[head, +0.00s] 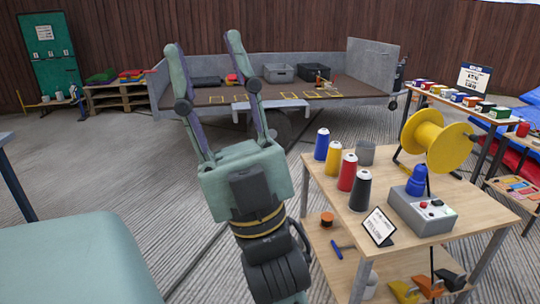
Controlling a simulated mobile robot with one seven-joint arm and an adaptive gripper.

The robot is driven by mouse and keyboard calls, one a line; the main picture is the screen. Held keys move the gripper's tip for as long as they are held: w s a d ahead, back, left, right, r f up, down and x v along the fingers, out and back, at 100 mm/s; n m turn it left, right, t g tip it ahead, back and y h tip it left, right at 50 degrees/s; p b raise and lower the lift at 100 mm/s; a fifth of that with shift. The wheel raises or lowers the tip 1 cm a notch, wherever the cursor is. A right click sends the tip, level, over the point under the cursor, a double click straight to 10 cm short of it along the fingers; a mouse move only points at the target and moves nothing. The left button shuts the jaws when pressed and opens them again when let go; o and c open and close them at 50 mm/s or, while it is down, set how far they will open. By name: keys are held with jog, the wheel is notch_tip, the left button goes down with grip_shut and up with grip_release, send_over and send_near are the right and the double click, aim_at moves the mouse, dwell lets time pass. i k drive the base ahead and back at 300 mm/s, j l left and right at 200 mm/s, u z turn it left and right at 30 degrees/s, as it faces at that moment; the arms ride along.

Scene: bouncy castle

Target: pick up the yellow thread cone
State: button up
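The yellow thread cone (333,160) stands upright on the wooden table (466,198) at the right. It is in a row between a blue cone (321,146) and a red cone (347,173), with a black cone (360,192) at the near end. My gripper (204,44) is left of the cones in the picture, its two fingers pointing up and spread wide apart. Nothing is between the fingers.
A grey cup (365,153), a large yellow spool (437,141), a grey control box (422,210) and a small sign (379,227) share the table. A grey trailer (330,88) stands behind. The ribbed floor at left is mostly clear.

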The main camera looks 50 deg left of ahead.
aim_at(333, 164)
jog(key=u, duration=1.1)
jog(key=i+j, duration=0.1)
jog(key=i, duration=0.5)
jog(key=i+j, duration=0.1)
jog(key=i, duration=0.55)
jog(key=i+z, duration=0.1)
jog(key=i, duration=0.5)
